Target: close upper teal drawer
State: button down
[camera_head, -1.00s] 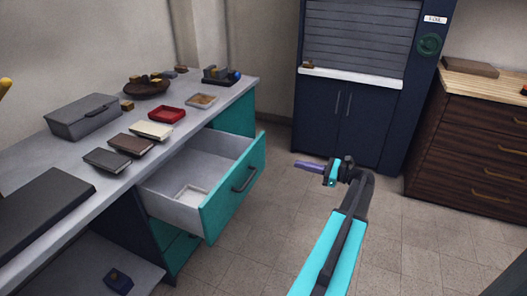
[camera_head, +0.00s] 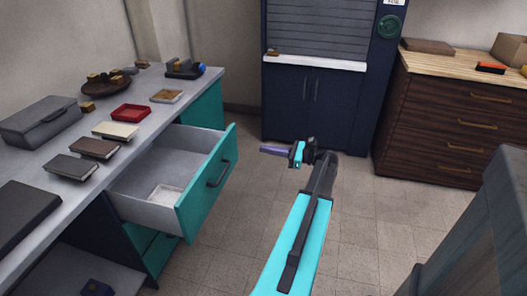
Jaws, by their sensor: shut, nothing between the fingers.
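The upper teal drawer (camera_head: 206,187) stands pulled out from the grey-topped desk at the left. Its dark bar handle (camera_head: 219,174) is on the teal front, which faces right. A small white tray (camera_head: 167,194) lies inside on the drawer floor. My gripper (camera_head: 264,149) is shut and empty, with its purple fingers pointing left. In the picture it is to the right of the drawer front, with a gap between them. The lower teal drawer (camera_head: 160,255) is under the open one and partly hidden by it.
The desk top (camera_head: 140,97) holds books, a grey box (camera_head: 40,120), a red tray (camera_head: 131,112) and a bowl. A navy shutter cabinet (camera_head: 310,105) stands behind, a brown dresser (camera_head: 440,125) at the right. A grey block-like shape (camera_head: 485,230) fills the lower right. Floor beside the drawer is clear.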

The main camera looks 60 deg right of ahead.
aim_at(230, 143)
jog(key=x, duration=1.2)
jog(key=shift+w+b, duration=0.25)
jog(key=shift+b, duration=0.1)
